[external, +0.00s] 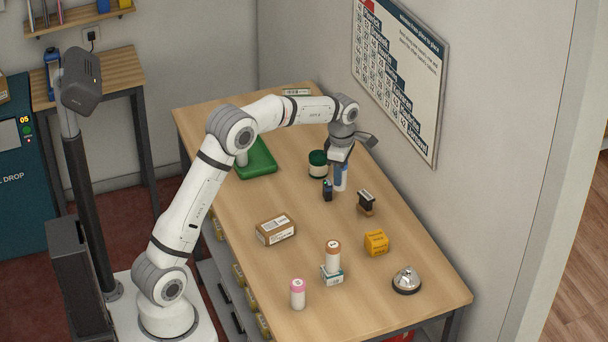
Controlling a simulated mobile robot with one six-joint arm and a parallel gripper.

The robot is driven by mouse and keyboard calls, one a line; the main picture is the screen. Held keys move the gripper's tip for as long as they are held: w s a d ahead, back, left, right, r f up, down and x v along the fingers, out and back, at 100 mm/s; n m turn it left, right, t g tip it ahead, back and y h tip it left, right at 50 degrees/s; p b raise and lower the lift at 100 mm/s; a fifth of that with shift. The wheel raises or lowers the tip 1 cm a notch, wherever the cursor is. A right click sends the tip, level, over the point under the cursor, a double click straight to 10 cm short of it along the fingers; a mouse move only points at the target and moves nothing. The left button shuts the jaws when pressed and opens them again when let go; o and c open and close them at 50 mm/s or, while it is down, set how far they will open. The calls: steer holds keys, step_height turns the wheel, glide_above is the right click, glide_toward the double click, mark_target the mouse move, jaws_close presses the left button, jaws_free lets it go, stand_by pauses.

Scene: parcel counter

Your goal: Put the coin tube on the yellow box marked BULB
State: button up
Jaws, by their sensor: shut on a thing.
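My gripper (338,168) is at the far half of the counter, pointing down, and is shut on a white tube with a blue upper part (342,183), which appears to be the coin tube. The tube is upright; I cannot tell whether its foot touches the counter. The gripper partly hides it. The yellow box (376,242) sits on the counter nearer the camera and to the right of my gripper, its top clear. Its marking is too small to read.
A dark-lidded jar (318,164) and a small dark item (327,191) stand close to my gripper. A stamp (366,201) is to the right. A brown parcel (276,230), an orange-topped tube (333,252) on a small box, a pink-topped tube (298,293) and a bell (407,279) stand nearer.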

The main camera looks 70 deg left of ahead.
steer(key=w+d+r+m, duration=0.1)
steer(key=w+d+m, duration=0.15)
steer(key=d, duration=0.45)
steer(key=w+d+r+m, duration=0.1)
steer(key=w+d, duration=0.2)
steer(key=d, duration=0.4)
steer(key=p, duration=0.2)
glide_toward(377, 236)
steer(key=shift+f, duration=2.15)
steer(key=o, duration=1.1)
